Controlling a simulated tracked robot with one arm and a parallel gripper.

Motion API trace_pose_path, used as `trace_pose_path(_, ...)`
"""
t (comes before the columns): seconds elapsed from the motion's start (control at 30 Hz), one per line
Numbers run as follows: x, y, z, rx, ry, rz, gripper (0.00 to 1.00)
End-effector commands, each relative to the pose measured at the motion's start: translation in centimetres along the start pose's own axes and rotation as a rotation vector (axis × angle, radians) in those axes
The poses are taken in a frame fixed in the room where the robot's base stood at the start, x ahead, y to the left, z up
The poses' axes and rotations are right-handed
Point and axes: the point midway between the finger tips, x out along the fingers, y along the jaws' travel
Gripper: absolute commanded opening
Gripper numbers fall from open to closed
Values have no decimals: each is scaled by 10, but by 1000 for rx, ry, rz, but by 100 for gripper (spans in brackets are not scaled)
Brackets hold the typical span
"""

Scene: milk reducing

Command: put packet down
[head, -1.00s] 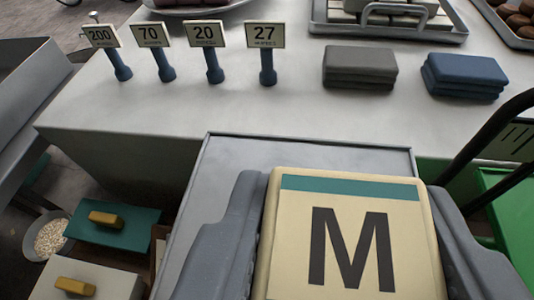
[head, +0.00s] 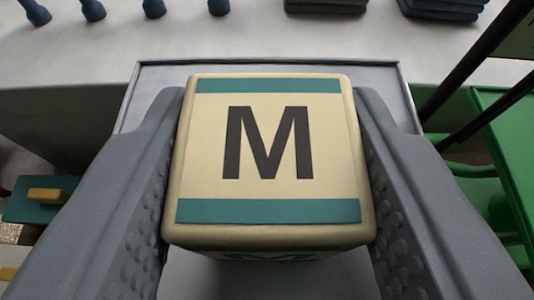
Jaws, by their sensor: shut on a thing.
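The packet (head: 268,190) is a cream block with teal bands and a large black M on its top face. It sits between the two grey fingers of my gripper (head: 268,175), which is shut on its left and right sides. Part of a second M shows on its front face, low in the view. A grey tray-like surface with a raised rim (head: 270,67) lies below and behind the packet. I cannot tell whether the packet touches that surface.
A green frame (head: 500,140) with black bars stands at the right. A teal box with a yellow handle (head: 45,196) is at the lower left.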

Motion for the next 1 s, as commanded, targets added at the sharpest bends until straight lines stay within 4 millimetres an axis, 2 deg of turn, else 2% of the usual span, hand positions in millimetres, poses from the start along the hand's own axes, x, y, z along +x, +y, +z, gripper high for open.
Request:
trace_pose_path(0.23,1,0,3,-1,-1,0,17)
trace_pose_path(0.27,1,0,3,-1,-1,0,46)
trace_pose_path(0.3,1,0,2,-1,-1,0,57)
trace_pose_path(0.33,1,0,2,-1,-1,0,62)
trace_pose_path(0.73,-4,-1,0,-2,0,-2,62)
trace_pose_path(1.0,-33,-1,1,-3,0,-1,62)
